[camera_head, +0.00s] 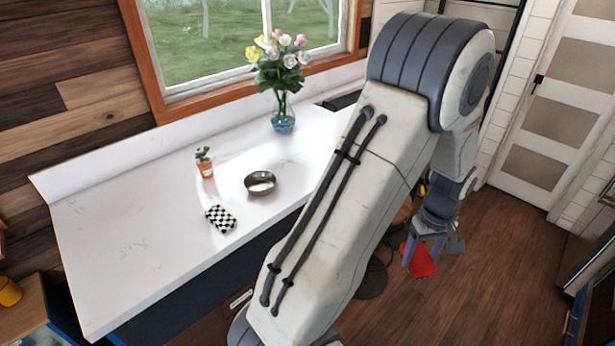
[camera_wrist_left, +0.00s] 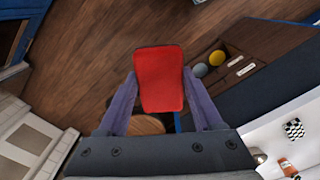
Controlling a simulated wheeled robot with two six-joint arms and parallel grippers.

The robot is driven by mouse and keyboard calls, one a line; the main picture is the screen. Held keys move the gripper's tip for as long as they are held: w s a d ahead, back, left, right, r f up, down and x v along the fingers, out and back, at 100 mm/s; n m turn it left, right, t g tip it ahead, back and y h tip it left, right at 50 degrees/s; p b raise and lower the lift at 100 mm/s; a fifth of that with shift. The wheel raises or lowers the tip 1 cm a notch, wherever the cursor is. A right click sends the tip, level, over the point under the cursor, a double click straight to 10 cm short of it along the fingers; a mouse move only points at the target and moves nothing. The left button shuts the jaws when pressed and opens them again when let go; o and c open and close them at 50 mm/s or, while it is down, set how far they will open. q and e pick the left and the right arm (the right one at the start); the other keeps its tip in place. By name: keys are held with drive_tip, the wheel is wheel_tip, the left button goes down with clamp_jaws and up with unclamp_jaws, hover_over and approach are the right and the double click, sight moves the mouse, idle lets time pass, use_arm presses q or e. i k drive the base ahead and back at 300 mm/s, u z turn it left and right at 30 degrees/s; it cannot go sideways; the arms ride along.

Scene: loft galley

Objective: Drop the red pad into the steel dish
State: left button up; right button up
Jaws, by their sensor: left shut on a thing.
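The red pad (camera_head: 420,262) is held by my left gripper (camera_head: 424,246), at the right of the head view, past the end of the counter and over the wooden floor. In the left wrist view the red pad (camera_wrist_left: 160,78) sits between the two purple fingers of the gripper (camera_wrist_left: 160,95), which are shut on it. The steel dish (camera_head: 260,183) is a small round bowl on the white counter, well to the left of the gripper. In the left wrist view only a bit of the dish (camera_wrist_left: 260,158) shows at the lower right. My right gripper is not in view.
The white counter (camera_head: 130,230) also bears a black-and-white checkered block (camera_head: 220,219), a small plant in an orange pot (camera_head: 206,168) and a glass vase of flowers (camera_head: 283,118). A round stool (camera_head: 372,278) stands below my arm. The counter's left part is clear.

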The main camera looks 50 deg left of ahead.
sight(259, 188)
drive_tip(key=u, duration=0.15)
drive_tip(key=i, duration=0.9)
drive_tip(key=u, duration=1.15)
drive_tip(key=i, duration=0.7)
drive_tip(key=u, duration=0.7)
